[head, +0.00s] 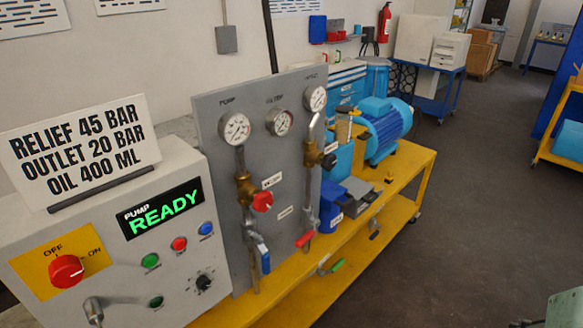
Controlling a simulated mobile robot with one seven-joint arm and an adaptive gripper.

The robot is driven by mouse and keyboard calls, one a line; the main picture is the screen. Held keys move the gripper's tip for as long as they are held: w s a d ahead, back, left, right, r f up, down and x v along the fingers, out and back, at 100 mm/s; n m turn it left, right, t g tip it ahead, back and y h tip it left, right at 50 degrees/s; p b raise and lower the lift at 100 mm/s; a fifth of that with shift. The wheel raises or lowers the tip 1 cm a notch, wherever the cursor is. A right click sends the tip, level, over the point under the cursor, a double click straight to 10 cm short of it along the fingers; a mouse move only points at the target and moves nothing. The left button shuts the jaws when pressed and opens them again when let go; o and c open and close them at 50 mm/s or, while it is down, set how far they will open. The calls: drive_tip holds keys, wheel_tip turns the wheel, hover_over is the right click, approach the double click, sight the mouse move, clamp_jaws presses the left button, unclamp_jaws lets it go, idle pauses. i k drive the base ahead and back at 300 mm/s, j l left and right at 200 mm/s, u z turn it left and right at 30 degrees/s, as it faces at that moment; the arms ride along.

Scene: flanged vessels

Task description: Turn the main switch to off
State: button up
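The main switch (66,271) is a round red knob on a yellow plate (32,268) at the lower left of the grey control box. The plate reads OFF above the knob and ON to its upper right. The knob is too small in the picture for me to tell surely which word it points at. My gripper is not in view, and nothing is seen touching the switch.
Green (150,261), red (179,244) and blue (205,228) buttons and a black knob (203,282) sit right of the switch. A metal handle (93,311) sticks out below it. A gauge panel (285,185) stands right; open floor (460,215) lies beyond the yellow bench.

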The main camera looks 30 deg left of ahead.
sight(67, 271)
drive_tip(key=u, duration=2.6)
